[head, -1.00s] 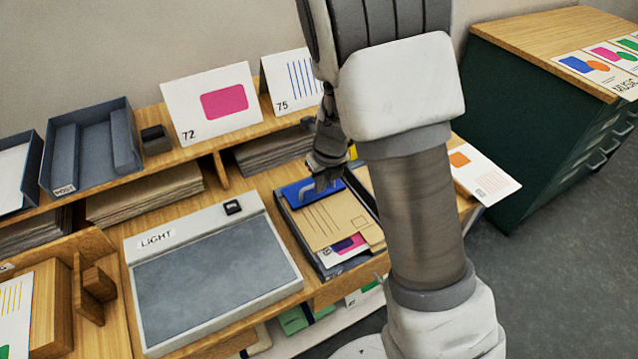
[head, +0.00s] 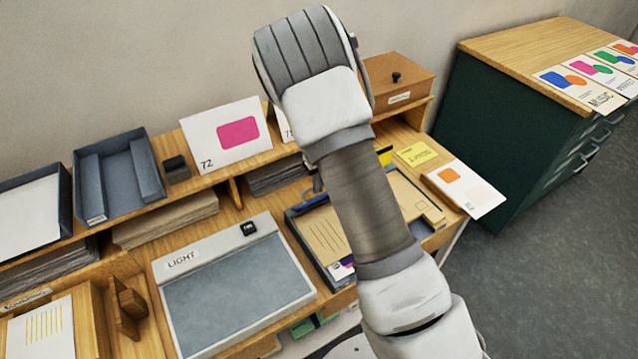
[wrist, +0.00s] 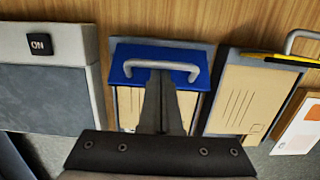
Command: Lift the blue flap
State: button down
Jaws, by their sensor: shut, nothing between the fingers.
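The blue flap (wrist: 135,52) lies across the back end of a grey tray (wrist: 207,50) in the wrist view, with a light grey handle (wrist: 162,65) on it. My gripper (wrist: 161,78) is shut and empty. Its fingertips show just below the handle bar, in front of the flap; whether they touch it I cannot tell. A brown envelope (wrist: 128,108) with printed lines lies in the tray, partly behind the fingers.
A light box (head: 235,285) stands left of the tray.

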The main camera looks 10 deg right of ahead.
jog(key=w+a+g+p, duration=0.1)
jog(key=w+a+p, duration=0.1)
jog(key=w, duration=0.4)
jog(key=shift+w+a+f+h+p, duration=0.2)
jog(key=shift+w+a+h+p, duration=0.15)
jog(key=shift+p, duration=0.55)
dwell(0.3)
